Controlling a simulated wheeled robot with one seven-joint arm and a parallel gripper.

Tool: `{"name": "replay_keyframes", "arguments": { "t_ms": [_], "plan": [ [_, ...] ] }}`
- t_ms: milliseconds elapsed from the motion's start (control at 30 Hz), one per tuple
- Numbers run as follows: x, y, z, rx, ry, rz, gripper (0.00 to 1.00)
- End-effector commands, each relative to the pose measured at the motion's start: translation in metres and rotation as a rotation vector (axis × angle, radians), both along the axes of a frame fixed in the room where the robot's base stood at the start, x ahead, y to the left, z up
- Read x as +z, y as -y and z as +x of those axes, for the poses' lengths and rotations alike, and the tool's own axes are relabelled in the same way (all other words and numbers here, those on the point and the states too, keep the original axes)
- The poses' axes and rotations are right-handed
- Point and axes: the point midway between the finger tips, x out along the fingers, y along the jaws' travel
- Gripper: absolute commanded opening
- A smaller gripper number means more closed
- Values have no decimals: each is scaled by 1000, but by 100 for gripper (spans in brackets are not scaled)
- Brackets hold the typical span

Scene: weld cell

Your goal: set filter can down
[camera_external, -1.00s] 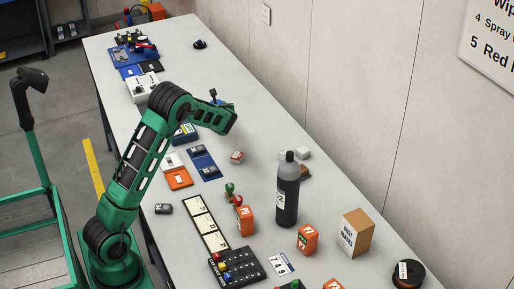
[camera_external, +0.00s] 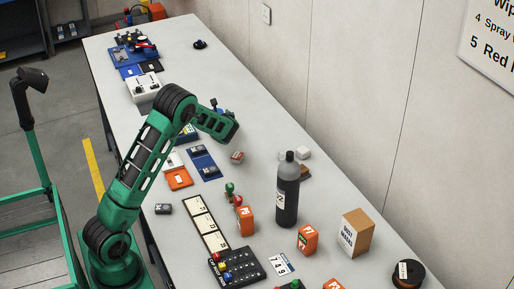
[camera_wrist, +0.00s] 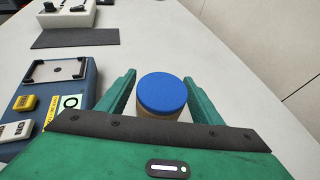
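The filter can (camera_wrist: 162,93) has a round blue top and a pale tan side; the wrist view shows it between the two green fingers. My gripper (camera_wrist: 161,88) looks shut on the can, with a finger close against each side. The can's underside is hidden, so I cannot tell whether it touches the table. In the external view my gripper (camera_external: 228,130) is over the middle of the long grey table (camera_external: 270,130); the can is mostly hidden there.
A dark mat (camera_wrist: 75,38) lies ahead. A black bottle (camera_external: 287,195) and orange boxes (camera_external: 307,239) stand nearer the external camera.

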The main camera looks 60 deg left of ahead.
Motion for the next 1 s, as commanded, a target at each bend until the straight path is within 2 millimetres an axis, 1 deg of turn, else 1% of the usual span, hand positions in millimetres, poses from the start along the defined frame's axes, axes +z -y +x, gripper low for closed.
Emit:
{"name": "replay_keyframes", "arguments": {
  "t_ms": [167, 267, 367, 700, 833, 1000],
  "plan": [
    [2, 0, 0, 0, 1, 1, 60],
    [5, 7, -1, -1, -1, 0, 60],
    [11, 20, -5, -4, 1, 0, 60],
    [36, 79, -24, -4, 1, 0, 60],
    [43, 94, -29, -2, 0, 0, 60],
    [48, 104, -33, -1, 0, 0, 60]
  ]
}}
